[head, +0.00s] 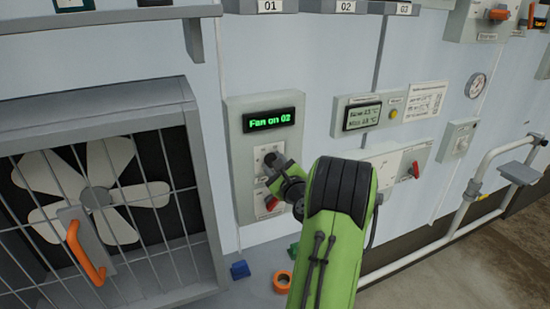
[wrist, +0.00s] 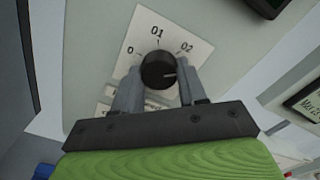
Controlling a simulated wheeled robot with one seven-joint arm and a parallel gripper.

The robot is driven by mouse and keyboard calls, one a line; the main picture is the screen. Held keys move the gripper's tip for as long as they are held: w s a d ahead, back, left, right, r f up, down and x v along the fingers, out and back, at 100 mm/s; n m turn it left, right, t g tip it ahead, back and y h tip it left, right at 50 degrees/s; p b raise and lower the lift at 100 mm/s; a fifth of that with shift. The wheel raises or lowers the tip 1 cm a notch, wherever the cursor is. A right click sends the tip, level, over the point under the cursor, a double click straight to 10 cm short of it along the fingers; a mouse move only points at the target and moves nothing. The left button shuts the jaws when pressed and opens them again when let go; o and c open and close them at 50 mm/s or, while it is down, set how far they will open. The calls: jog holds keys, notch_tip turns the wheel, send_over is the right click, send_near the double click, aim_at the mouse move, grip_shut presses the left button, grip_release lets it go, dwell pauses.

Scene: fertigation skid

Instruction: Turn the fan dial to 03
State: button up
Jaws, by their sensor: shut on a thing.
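The fan dial (wrist: 158,70) is a round black knob on a white scale plate. In the wrist view the marks 0, 01 and 02 show around it; any 03 mark is hidden, perhaps behind my right finger. The knob's white line points right, past the 02 mark. My gripper (wrist: 160,86) is shut on the dial, one finger on each side. In the head view my gripper (head: 274,172) covers most of the dial. The green display (head: 269,120) above it reads "Fan on 02".
A red switch (head: 271,202) sits just below the dial. A caged fan (head: 98,195) with an orange handle (head: 85,252) stands left. Another panel (head: 390,108) with a display is to the right. A blue block (head: 240,270) and an orange ring (head: 283,281) lie below.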

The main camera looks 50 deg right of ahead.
jog(key=shift+a+f+m+p, duration=0.1)
jog(key=shift+m+p, duration=2.95)
jog(key=shift+m, duration=0.65)
jog(key=shift+f, duration=0.1)
jog(key=o, duration=1.1)
jog(key=shift+c, duration=0.2)
jog(key=b+v, duration=1.2)
jog(key=v, duration=0.3)
jog(key=shift+s+a+b, duration=0.2)
jog(key=shift+s+b, duration=0.1)
jog(key=shift+b, duration=0.1)
